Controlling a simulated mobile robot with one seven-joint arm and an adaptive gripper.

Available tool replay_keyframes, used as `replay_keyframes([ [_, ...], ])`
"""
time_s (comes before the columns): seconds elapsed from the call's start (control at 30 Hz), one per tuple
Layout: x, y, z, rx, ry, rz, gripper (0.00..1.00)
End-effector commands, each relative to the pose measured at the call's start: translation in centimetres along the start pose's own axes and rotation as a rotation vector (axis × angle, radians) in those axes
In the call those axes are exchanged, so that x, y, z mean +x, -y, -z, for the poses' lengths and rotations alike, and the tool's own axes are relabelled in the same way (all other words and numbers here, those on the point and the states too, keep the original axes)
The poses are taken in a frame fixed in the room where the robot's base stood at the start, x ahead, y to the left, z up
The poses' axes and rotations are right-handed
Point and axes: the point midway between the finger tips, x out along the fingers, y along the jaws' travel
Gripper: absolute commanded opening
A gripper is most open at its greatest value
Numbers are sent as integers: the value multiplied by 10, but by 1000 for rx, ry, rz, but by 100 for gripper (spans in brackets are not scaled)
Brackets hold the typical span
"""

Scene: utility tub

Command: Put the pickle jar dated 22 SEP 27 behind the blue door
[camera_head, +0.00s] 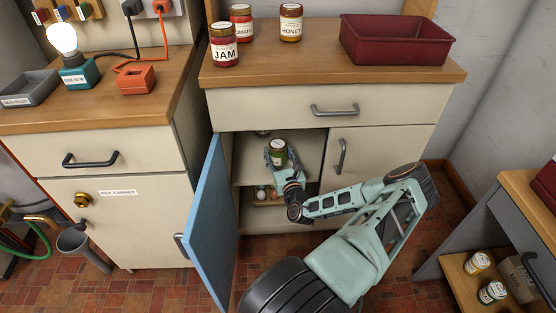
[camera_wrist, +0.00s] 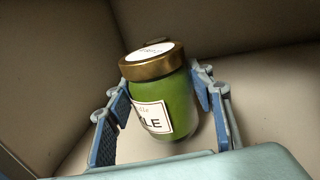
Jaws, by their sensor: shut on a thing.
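The pickle jar (camera_head: 278,151) is green with a gold lid and a white label; it is inside the cupboard behind the open blue door (camera_head: 210,222). In the wrist view the jar (camera_wrist: 175,100) stands between the fingers of my gripper (camera_wrist: 165,115), a little tilted in the picture. My gripper (camera_head: 280,160) is shut on it, on the upper shelf level. The label shows "LE"; the date on the lid is too small to read.
The blue door stands swung out to the left of the opening. A closed cream door (camera_head: 362,170) is on the right. A lower shelf holds a tray (camera_head: 266,200) with small items. Jam (camera_head: 224,45), tomato (camera_head: 241,20) and honey (camera_head: 291,22) jars and a red bin (camera_head: 395,40) stand on top.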

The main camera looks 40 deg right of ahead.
Motion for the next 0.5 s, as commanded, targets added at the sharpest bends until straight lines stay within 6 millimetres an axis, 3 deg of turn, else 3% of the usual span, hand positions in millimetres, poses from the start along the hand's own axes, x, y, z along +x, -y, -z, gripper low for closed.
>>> replay_keyframes([
  [0.03,-1,0,14,2,-1,1,10],
  [0.1,-1,0,22,1,-1,1,10],
  [0.5,-1,0,26,0,0,0,10],
])
